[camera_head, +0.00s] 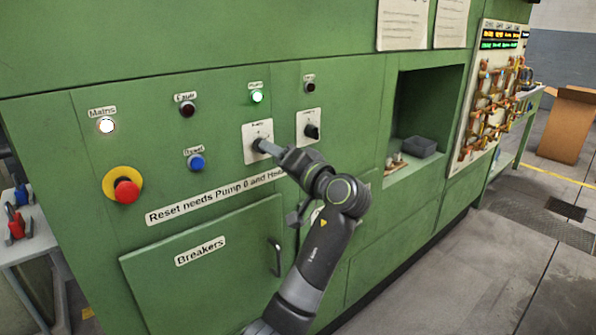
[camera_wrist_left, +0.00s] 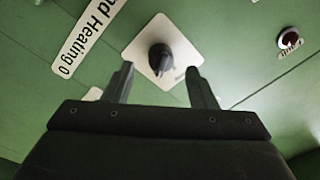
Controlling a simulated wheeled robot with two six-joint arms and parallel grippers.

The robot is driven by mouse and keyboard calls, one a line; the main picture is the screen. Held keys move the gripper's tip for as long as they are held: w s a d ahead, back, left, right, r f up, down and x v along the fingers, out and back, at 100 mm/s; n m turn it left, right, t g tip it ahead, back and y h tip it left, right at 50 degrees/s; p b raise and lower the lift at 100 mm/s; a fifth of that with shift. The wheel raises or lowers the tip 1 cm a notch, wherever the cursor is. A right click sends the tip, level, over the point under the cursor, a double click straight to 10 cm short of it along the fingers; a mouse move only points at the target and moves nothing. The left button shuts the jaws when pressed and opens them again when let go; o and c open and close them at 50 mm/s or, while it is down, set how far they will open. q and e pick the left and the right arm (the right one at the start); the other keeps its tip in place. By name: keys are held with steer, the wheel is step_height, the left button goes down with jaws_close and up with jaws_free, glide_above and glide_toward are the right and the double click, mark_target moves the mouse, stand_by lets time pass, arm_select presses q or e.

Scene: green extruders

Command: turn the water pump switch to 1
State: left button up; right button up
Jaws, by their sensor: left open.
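The pump switch plate (camera_head: 252,131) is a small white square on the green panel, left of a similar plate. Its black knob is mostly hidden behind my left gripper (camera_head: 261,147) in the head view. In the left wrist view, the dark knob (camera_wrist_left: 160,57) stands on its white plate (camera_wrist_left: 135,50), ahead of my left gripper (camera_wrist_left: 157,82). The left fingers are open, one to each side of the knob's line. I cannot tell whether they touch it, nor which mark the knob points at. My right gripper is not in view.
A second switch (camera_head: 312,131) sits close on the right. A green lamp (camera_head: 257,97) is lit above. A blue button (camera_head: 196,162) and red emergency knob (camera_head: 126,191) are left. The breakers door handle (camera_head: 276,257) sticks out below. An open recess (camera_head: 430,103) is right.

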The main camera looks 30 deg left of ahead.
arm_select(q)
steer(key=b+v, duration=0.1)
steer(key=v, duration=0.7)
steer(key=shift+b, duration=0.35)
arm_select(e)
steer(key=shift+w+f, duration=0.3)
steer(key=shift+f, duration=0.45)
arm_select(q)
steer(key=shift+d, duration=0.1)
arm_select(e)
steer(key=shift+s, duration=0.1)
